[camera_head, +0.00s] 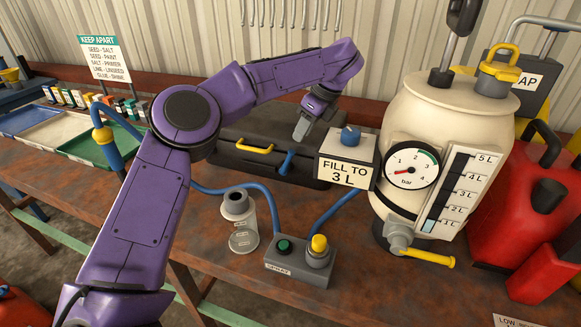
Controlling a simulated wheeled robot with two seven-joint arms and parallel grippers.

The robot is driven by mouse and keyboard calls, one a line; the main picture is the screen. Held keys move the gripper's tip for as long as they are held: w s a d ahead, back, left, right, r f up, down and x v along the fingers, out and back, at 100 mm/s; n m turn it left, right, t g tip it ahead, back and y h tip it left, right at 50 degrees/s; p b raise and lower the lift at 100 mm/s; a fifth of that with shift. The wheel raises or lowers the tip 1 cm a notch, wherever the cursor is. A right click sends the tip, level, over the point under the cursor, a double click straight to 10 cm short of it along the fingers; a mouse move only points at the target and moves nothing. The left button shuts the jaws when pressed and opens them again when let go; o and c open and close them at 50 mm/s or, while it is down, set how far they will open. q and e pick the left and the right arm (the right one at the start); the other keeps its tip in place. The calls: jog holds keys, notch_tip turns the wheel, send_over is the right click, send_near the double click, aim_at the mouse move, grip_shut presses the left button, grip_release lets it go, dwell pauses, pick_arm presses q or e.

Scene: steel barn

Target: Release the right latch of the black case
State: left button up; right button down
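The black case (236,126) lies on the workbench behind the spray box, its lid down as far as I can see. A yellow handle (255,146) is on its front. To the right of the handle is a blue piece (287,163) that looks like the right latch; I cannot tell its exact position. My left arm crosses over the case and hides its left part. My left gripper (301,130) points down just above and behind the blue piece, apart from it as far as I can tell. Its finger gap is not clear. My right gripper is out of view.
A "FILL TO 3 L" box (347,160) with a blue knob stands close right of the gripper. A cream tank (430,120) with a gauge stands further right, beside a red can (530,195).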

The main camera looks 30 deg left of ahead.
aim_at(289, 158)
pick_arm(q)
jog(key=p+x, duration=0.1)
jog(key=x, duration=0.9)
jog(key=shift+a+f+p, duration=0.2)
jog(key=shift+f+p, duration=0.1)
jog(key=shift+f, duration=0.1)
grip_shut()
jog(key=shift+f, duration=0.1)
